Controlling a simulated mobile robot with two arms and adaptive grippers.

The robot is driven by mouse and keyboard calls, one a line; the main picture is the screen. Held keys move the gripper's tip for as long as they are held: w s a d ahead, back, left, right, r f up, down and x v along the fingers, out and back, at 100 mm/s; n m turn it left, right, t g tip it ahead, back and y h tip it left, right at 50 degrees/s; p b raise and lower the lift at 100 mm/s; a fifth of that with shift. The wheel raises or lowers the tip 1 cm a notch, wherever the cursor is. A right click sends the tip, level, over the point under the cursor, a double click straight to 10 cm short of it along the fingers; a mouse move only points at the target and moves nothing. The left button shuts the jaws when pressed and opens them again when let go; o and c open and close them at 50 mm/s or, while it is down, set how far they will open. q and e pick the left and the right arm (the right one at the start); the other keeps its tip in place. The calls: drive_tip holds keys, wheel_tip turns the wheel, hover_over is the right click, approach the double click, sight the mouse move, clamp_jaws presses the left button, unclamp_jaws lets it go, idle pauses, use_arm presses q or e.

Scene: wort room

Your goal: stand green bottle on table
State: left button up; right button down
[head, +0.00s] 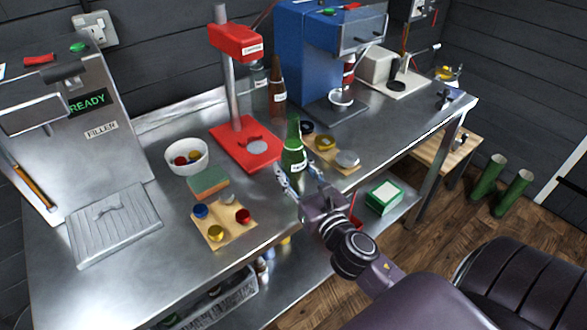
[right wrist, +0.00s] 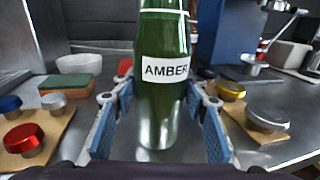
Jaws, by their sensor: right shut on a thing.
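The green bottle (head: 293,156) stands upright in the head view, near the front edge of the steel table (head: 180,243). Its white label reads AMBER in the right wrist view (right wrist: 165,69). My right gripper (head: 297,180) reaches in from the front, with one finger on each side of the bottle's lower body, shut on it. Its blue pads show on both sides of the bottle in the right wrist view (right wrist: 160,110). The bottle's base appears at or just above the tabletop; I cannot tell if it touches. My left gripper is out of view.
A red capper (head: 245,146) and a brown bottle (head: 277,92) stand behind. Wooden boards with caps lie left (head: 223,227) and right (head: 335,156) of the bottle. A sponge (head: 208,184) and white bowl (head: 186,158) are further left.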

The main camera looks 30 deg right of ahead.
drive_tip(key=shift+r, duration=0.1)
drive_tip(key=c, duration=1.6)
unclamp_jaws()
drive_tip(key=shift+f, duration=0.2)
drive_tip(key=o, duration=0.4)
drive_tip(key=shift+o, duration=0.2)
drive_tip(key=shift+r, duration=0.25)
drive_tip(key=shift+s+f, duration=0.15)
drive_tip(key=shift+s, duration=0.15)
drive_tip(key=s+a+b, duration=0.1)
drive_tip(key=s+b, duration=0.3)
drive_tip(key=s, duration=0.7)
drive_tip(key=shift+s+a, duration=0.15)
drive_tip(key=shift+a, duration=0.2)
